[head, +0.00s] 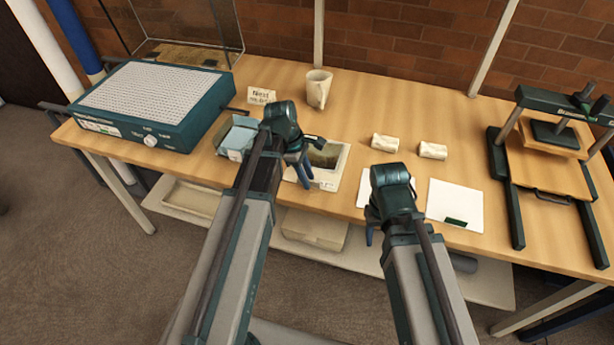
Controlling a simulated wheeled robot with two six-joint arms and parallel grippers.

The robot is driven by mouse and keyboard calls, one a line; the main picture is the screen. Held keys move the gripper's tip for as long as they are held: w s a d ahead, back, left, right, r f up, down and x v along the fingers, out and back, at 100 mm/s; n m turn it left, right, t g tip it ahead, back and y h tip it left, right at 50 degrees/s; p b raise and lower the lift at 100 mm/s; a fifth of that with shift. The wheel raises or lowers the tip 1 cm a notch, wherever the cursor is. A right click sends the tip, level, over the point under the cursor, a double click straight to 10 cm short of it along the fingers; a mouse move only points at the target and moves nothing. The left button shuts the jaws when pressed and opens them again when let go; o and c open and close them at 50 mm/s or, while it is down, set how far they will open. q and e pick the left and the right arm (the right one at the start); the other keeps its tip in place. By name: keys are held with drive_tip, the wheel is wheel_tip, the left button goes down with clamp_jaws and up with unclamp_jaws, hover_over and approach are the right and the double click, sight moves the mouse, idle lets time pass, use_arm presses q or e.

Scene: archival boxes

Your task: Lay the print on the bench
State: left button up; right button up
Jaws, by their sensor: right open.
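A print with a dark, brownish picture (325,154) lies in a shallow white box (329,184) near the front edge of the wooden bench (350,122). My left gripper (305,182) points down at the left part of this box and hides some of it. Whether its fingers touch the print or hold anything is not clear. My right gripper (369,236) is open and points down near the bench's front edge, right of the box; its arm hides most of it. White sheets (455,203) lie beside the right arm, one with a dark green label.
A teal device with a perforated top (150,97) and a light-blue box (238,138) stand left. A mug (318,89), a small sign (261,96) and two white rolls (385,142) stand behind. A press (552,158) stands right.

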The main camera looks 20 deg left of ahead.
use_arm(q)
drive_tip(key=p+v, duration=1.1)
drive_tip(key=v, duration=0.1)
drive_tip(key=s+d+m+y, duration=0.4)
drive_tip(key=s+d+m, duration=0.9)
drive_tip(key=m, duration=0.8)
drive_tip(key=shift+s+d+f+y, duration=0.3)
drive_tip(key=shift+d+f, duration=0.1)
drive_tip(key=shift+d, duration=0.1)
